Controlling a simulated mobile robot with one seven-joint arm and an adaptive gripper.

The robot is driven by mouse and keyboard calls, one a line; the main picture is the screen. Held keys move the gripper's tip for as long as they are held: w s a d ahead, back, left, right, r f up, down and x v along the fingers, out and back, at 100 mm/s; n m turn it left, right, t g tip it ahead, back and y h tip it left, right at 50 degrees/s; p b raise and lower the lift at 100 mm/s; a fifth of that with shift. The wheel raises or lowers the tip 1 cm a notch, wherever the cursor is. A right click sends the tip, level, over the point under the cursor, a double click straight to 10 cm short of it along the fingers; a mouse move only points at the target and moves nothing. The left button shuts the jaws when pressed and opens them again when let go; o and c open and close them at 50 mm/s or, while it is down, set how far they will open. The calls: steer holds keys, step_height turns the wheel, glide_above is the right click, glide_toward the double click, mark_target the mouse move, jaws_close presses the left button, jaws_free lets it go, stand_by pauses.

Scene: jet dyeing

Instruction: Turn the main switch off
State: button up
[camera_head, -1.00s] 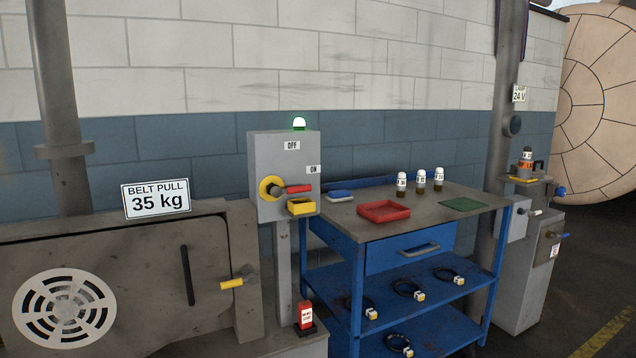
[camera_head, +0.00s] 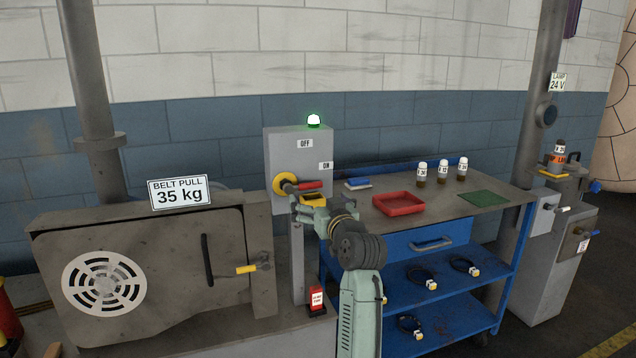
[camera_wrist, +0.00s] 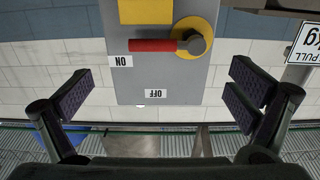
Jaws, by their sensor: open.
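The main switch is on a grey box (camera_head: 288,145) on a post. Its red handle (camera_head: 313,186) lies nearly level on a yellow disc (camera_head: 281,185), pointing right to the ON side. The OFF label (camera_head: 305,143) is higher up; a green lamp (camera_head: 313,120) glows on top. In the wrist view, which is upside down, the red handle (camera_wrist: 152,45) points left near the ON label (camera_wrist: 121,61). My gripper (camera_wrist: 165,97) is open and empty, its fingers wide apart, facing the box. In the head view my gripper (camera_head: 300,207) is just below the handle; contact cannot be told.
A yellow holder (camera_head: 312,200) sits on the box below the handle, partly hidden by my gripper. A blue workbench (camera_head: 375,235) with a red tray (camera_head: 398,204) and bottles stands to the right. A grey machine (camera_head: 140,275) with a yellow-handled latch (camera_head: 246,269) stands left.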

mark_target(307, 187)
steer(key=p+x, duration=0.3)
steer(key=x, duration=0.6)
steer(key=shift+s+a+r, duration=0.15)
steer(key=shift+w+a, duration=0.2)
steer(key=shift+w, duration=0.5)
steer(key=c, duration=1.4)
